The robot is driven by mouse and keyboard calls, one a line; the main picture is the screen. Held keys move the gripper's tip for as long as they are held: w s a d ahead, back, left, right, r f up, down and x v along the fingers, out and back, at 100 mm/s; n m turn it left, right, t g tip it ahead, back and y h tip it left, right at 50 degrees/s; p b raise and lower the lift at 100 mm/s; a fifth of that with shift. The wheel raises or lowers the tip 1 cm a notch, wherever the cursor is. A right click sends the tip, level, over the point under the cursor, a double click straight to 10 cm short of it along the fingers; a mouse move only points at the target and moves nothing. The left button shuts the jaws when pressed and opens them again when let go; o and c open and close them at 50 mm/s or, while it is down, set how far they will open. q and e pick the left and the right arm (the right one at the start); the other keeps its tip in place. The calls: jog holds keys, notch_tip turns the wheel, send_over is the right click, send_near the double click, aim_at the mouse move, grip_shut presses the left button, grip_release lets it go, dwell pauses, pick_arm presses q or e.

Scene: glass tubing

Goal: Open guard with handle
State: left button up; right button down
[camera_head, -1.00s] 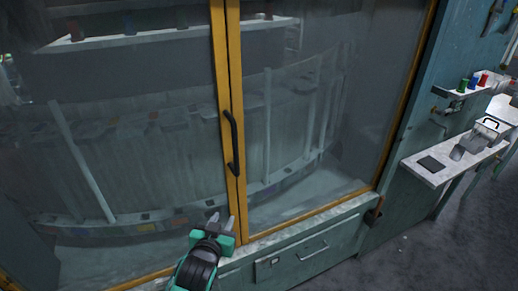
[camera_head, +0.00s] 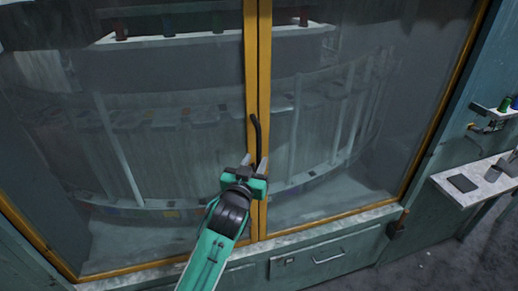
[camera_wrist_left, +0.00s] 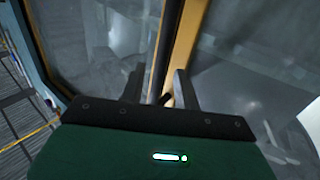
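The guard (camera_head: 190,150) is a pair of large glass panels in yellow frames that meet at a middle post. A black bar handle (camera_head: 256,130) is fixed upright near that seam; its lower part is hidden behind my gripper. My left gripper (camera_head: 254,163) is at the lower part of the handle, with its fingers apart. In the left wrist view, the fingers (camera_wrist_left: 159,86) are spread, and the dark handle (camera_wrist_left: 167,60) runs between them. I cannot tell whether they touch it. The guard panels look closed. My right gripper is not in view.
Behind the glass are a curved rack and a shelf. Below the guard is a teal cabinet with a drawer (camera_head: 328,255). A pale side shelf (camera_head: 460,198) with small items juts out at the right. Grey floor shows at the lower right.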

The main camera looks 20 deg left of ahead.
aim_at(258, 156)
pick_arm(q)
jog(key=shift+w+p, duration=0.55)
jog(key=shift+w, duration=1.55)
grip_shut()
